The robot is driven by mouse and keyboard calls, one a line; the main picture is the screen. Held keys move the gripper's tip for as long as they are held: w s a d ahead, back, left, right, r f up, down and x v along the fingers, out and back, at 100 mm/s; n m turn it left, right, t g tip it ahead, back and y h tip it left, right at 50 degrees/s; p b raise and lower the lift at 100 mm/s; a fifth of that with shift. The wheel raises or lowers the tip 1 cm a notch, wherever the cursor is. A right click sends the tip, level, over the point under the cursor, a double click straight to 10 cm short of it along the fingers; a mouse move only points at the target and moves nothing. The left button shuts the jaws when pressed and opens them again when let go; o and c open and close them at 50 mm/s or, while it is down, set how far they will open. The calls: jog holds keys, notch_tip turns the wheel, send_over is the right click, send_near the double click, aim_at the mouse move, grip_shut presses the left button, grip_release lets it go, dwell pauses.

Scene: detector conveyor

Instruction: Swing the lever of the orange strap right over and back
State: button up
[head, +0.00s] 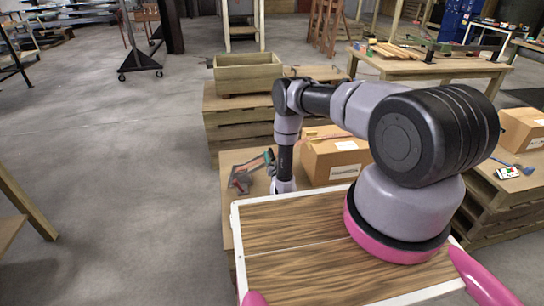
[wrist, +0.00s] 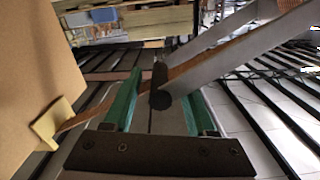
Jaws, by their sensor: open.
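The orange-brown strap (wrist: 70,122) runs in the wrist view from the left edge, behind the middle, up to the right. Two grey bars (wrist: 240,60), apparently the lever, slant in from the upper right. A dark round-ended piece (wrist: 161,97) stands at their near end. My gripper (wrist: 163,82) is open, one green finger on each side of this dark piece; contact cannot be told. In the head view, a small grey and reddish assembly (head: 240,181) shows left of my wrist, too small to make out clearly.
A cardboard box (head: 335,158) stands right of my wrist and fills the left of the wrist view (wrist: 30,70). A pale corner piece (wrist: 47,122) touches it. A wooden planter (head: 247,75) stands behind on pallets. Open floor lies to the left.

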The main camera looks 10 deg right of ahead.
jog(key=shift+w, duration=0.4)
grip_shut()
